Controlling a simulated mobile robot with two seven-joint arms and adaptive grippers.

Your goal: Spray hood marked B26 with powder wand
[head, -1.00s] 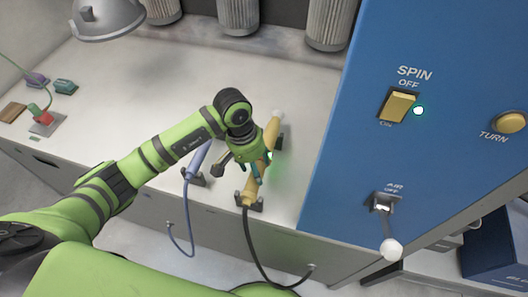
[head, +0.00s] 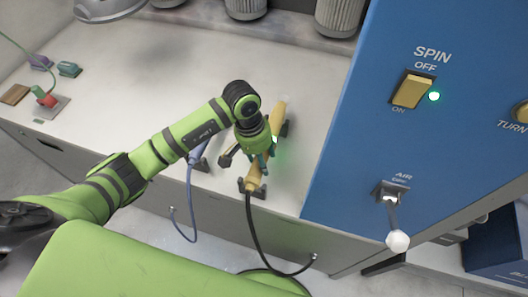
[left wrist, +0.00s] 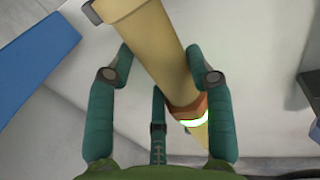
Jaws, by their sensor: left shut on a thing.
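My left gripper (head: 260,155) is shut on the yellow wand (head: 277,118), around its middle. The wand lies along two dark rests at the right of the white bench, with a black hose at its near end. In the left wrist view, the fingers (left wrist: 162,68) are on either side of the yellow wand (left wrist: 165,60), which has a brown band and a glowing green ring. A grey domed hood (head: 108,8) is cut off at the upper left; no B26 mark is readable. My right gripper is not in view.
A blue wand (head: 198,152) with a blue hose rests left of the yellow one. The blue cabinet (head: 345,150) stands close on the right, with a SPIN switch (head: 412,91) and AIR lever (head: 393,215). Ribbed cylinders (head: 340,15) line the back. The bench's middle is clear.

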